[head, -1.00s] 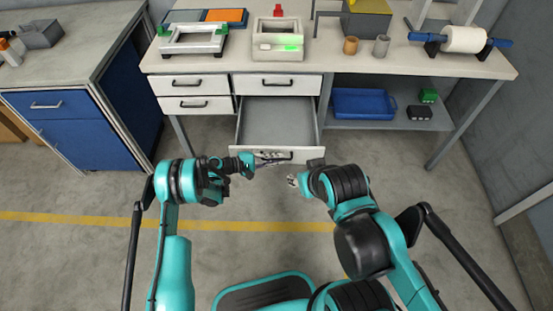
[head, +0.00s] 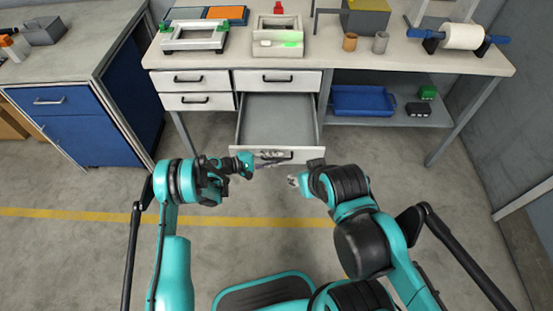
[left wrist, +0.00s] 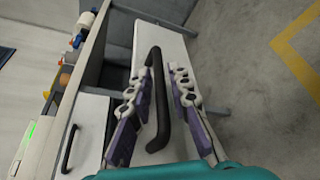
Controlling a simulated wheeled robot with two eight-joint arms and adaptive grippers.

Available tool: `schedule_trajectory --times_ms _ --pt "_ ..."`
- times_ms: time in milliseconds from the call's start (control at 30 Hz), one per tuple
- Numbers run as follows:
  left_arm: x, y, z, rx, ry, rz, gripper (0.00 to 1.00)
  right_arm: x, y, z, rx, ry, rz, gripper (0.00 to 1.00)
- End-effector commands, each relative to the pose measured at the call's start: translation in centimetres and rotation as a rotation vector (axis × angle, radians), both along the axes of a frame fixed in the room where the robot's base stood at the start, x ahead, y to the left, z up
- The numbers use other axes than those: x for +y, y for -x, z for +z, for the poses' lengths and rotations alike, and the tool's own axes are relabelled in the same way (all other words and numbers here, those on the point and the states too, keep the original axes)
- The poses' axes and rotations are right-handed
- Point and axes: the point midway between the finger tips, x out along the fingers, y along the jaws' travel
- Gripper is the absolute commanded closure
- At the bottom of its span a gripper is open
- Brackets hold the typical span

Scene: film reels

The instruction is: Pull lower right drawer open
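The lower right drawer (head: 277,125) of the white bench unit stands pulled far out, and its grey inside looks empty. Its black bar handle (left wrist: 157,100) shows in the left wrist view. My left gripper (head: 268,160) is at the drawer front in the head view. In the left wrist view its two fingers (left wrist: 161,72) are spread on either side of the handle, with gaps visible, so it is open around the bar. My right gripper (head: 295,181) is just right of and below the drawer front; its fingers are too small to judge.
The upper right drawer (head: 277,83) and two left drawers (head: 195,77) are closed. A blue tray (head: 362,101) lies on the shelf to the right. A blue cabinet (head: 75,125) stands left. The floor in front is clear.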

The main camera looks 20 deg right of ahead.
Motion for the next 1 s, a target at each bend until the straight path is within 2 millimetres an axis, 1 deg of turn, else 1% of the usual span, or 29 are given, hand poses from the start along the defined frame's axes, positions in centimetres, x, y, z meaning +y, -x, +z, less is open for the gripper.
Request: schedule_trajectory --times_ms 167,400,533,700,1000 --pt "2.9 0.1 0.7 0.001 0.0 0.005 0.81 0.0 0.0 0.0 0.0 0.0 0.0 0.6" --pt "8.1 0.4 1.8 0.0 0.0 0.005 0.81 0.0 0.0 0.0 0.0 0.0 0.0 0.6" --pt "10.0 0.5 2.2 0.0 0.0 0.004 0.81 0.0 0.0 0.0 0.0 0.0 0.0 0.6" --pt "11.2 0.6 2.5 0.001 0.0 0.002 0.81 0.0 0.0 0.0 0.0 0.0 0.0 0.6" --pt "11.4 0.7 2.5 0.0 0.0 0.001 0.81 0.0 0.0 0.0 0.0 0.0 0.0 0.6"
